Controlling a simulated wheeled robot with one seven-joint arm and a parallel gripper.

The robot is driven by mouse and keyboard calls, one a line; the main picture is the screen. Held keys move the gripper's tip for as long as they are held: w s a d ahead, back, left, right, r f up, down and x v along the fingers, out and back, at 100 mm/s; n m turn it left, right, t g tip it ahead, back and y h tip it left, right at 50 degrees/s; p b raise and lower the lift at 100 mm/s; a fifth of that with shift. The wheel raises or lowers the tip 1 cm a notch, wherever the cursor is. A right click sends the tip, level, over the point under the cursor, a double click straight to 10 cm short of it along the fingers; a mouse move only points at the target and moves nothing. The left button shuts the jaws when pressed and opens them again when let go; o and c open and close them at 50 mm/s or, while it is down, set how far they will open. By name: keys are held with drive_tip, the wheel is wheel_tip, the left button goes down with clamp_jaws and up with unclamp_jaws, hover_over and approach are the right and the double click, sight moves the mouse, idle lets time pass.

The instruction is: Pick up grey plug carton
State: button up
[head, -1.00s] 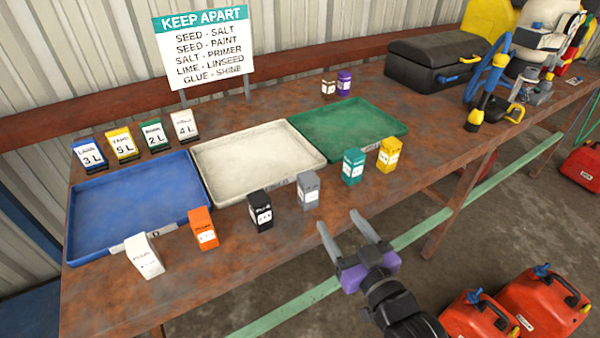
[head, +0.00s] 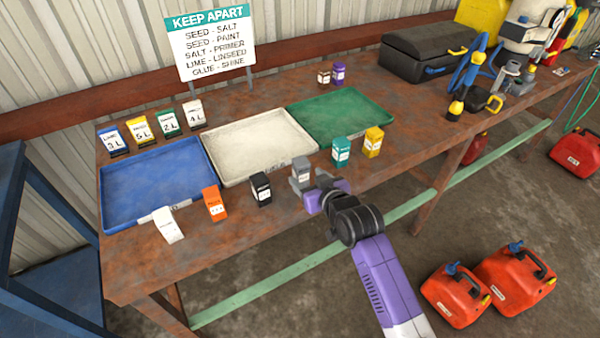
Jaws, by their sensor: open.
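The grey plug carton (head: 300,171) stands upright near the front edge of the rusty bench, in front of the seam between the white and green trays. My gripper (head: 308,184) is at the carton, reaching in from the front right. One finger shows at the carton's lower left side; the other is mostly hidden by the wrist. The jaws are open, with the carton at or between the fingers; I cannot tell whether they touch it. The carton's lower part is partly hidden.
A black carton (head: 261,189) stands left of the grey one, a teal carton (head: 341,151) and yellow carton (head: 373,141) to the right. Orange (head: 214,203) and white (head: 167,225) cartons stand further left. Behind are blue (head: 150,180), white (head: 235,153) and green (head: 340,115) trays.

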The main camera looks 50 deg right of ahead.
sight(304, 173)
drive_tip(key=shift+p+x, duration=0.5)
drive_tip(key=shift+x, duration=2)
drive_tip(key=shift+d+r, duration=0.1)
drive_tip(key=shift+r, duration=0.15)
drive_tip(key=c, duration=1.3)
clamp_jaws()
drive_tip(key=shift+r, duration=0.1)
